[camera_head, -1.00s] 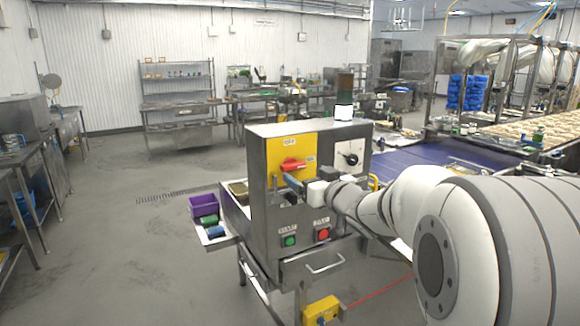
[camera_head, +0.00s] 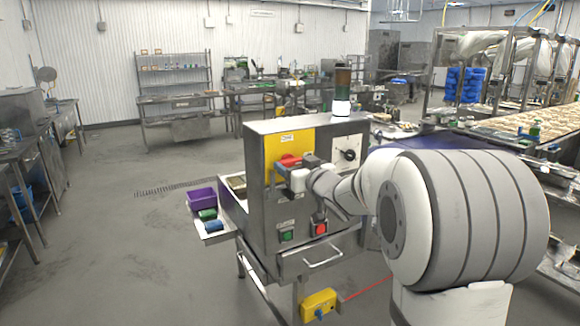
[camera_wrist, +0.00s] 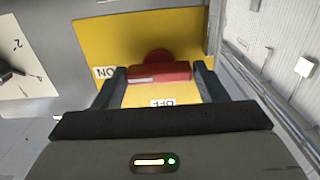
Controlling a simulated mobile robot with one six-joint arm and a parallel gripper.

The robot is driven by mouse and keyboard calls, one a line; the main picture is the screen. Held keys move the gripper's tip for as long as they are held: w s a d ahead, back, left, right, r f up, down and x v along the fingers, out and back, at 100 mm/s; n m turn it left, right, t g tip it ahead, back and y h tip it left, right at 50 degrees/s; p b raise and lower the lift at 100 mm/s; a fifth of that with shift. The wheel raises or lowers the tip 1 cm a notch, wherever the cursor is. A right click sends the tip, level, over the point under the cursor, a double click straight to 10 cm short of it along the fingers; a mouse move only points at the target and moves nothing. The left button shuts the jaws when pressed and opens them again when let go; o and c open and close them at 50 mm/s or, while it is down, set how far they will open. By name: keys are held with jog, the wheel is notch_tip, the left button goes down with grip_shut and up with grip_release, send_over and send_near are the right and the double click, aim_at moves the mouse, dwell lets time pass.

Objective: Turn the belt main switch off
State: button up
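The main switch is a red handle (camera_head: 289,160) on a yellow plate (camera_head: 283,145) on the front of the steel machine. In the wrist view the red handle (camera_wrist: 160,72) lies level, its white-marked end toward the ON label (camera_wrist: 105,72) at left. The OFF label (camera_wrist: 163,103) is below it. My gripper (camera_wrist: 162,80) is at the switch, its fingers apart, one past each end of the handle. I cannot tell whether they touch it. In the head view my gripper (camera_head: 283,172) hides the handle's lower part.
A black rotary knob (camera_head: 348,155) on a white plate is right of the switch. A green button (camera_head: 287,236) and a red button (camera_head: 320,229) sit below on the same front. A purple bin (camera_head: 202,199) stands on a side tray at left. The left floor is clear.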

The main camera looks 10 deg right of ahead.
jog(key=shift+w, duration=0.1)
jog(key=c, duration=0.5)
jog(key=shift+a+f, duration=0.1)
jog(key=n+b, duration=1.4)
jog(key=n, duration=0.3)
jog(key=shift+f+n, duration=0.15)
jog(key=shift+n, duration=0.25)
jog(key=o, duration=1)
jog(key=shift+r, duration=0.2)
